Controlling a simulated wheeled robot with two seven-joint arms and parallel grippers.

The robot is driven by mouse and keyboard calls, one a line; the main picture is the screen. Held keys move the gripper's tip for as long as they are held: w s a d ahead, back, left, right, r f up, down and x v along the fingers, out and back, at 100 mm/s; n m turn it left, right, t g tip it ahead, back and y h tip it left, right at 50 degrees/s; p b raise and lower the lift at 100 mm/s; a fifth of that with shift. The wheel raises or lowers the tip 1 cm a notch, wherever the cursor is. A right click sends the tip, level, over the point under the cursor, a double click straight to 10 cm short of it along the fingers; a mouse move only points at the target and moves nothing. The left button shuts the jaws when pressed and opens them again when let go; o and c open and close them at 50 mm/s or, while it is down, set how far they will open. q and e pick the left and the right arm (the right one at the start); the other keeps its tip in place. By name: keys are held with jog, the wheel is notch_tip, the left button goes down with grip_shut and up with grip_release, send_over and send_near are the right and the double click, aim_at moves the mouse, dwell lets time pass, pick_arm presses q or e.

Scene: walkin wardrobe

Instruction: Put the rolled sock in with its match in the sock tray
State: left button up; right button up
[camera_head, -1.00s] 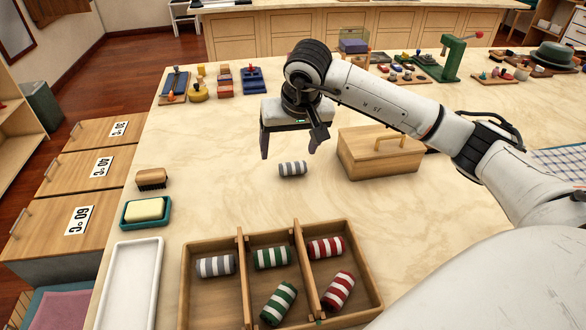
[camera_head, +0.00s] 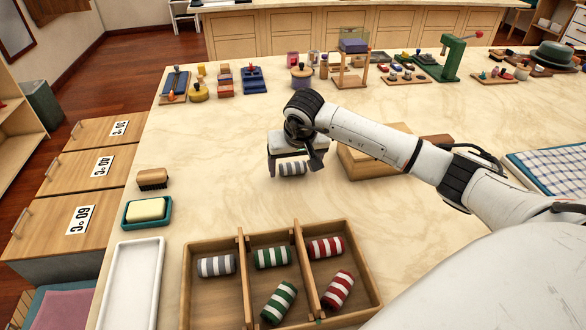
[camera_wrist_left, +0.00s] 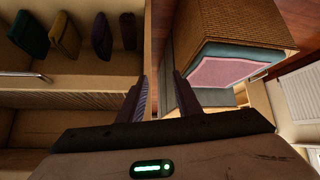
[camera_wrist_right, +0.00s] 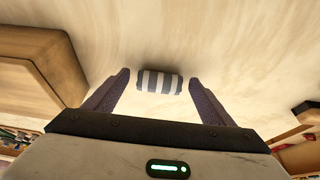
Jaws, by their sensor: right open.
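A rolled grey-and-white striped sock (camera_head: 293,168) lies on the countertop beyond the sock tray (camera_head: 206,243). My right gripper (camera_head: 297,174) is open and low over it. In the right wrist view, the sock (camera_wrist_right: 160,82) lies crosswise between and slightly beyond the fingertips (camera_wrist_right: 163,88), with gaps at both ends. The tray has three compartments. A matching grey-and-white sock (camera_head: 216,265) lies in the left one, two green-striped socks (camera_head: 273,257) in the middle, two red-striped socks (camera_head: 326,248) on the right. My left gripper (camera_wrist_left: 163,88) shows only in its wrist view, empty, its fingers apart.
A brush (camera_head: 152,179), a soap dish (camera_head: 146,211) and a white tray (camera_head: 131,284) line the left side. Countertop between the sock and tray is clear.

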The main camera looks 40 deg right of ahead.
jog(key=shift+r, duration=0.1)
jog(key=c, duration=1.2)
